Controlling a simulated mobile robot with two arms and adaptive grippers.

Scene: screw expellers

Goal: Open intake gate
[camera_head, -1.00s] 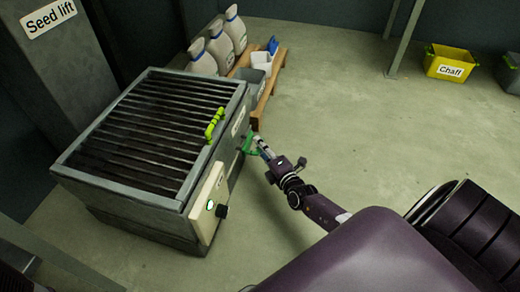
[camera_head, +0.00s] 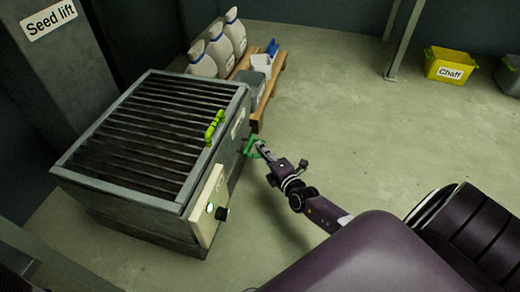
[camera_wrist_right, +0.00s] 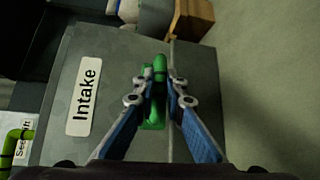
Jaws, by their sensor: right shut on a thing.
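The grey machine (camera_head: 120,208) with a slatted top stands left of centre in the head view. The grey intake panel (camera_wrist_right: 115,75) carries a white "Intake" label (camera_wrist_right: 84,96) in the wrist view. A green handle (camera_wrist_right: 160,68) stands on it beside the label. The handle also shows on the machine's right side in the head view (camera_head: 249,146). My right gripper (camera_head: 261,149) reaches it from the right. In the wrist view its blue-padded fingers (camera_wrist_right: 160,88) are shut around the handle. My left gripper is in neither view.
A lime handle (camera_head: 215,127) sits on the machine's top edge, and a control box (camera_head: 207,205) with a black knob is at its near corner. A wooden pallet (camera_head: 272,90) with sacks (camera_head: 222,48) stands behind. Floor to the right is clear up to a yellow Chaff bin (camera_head: 450,64).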

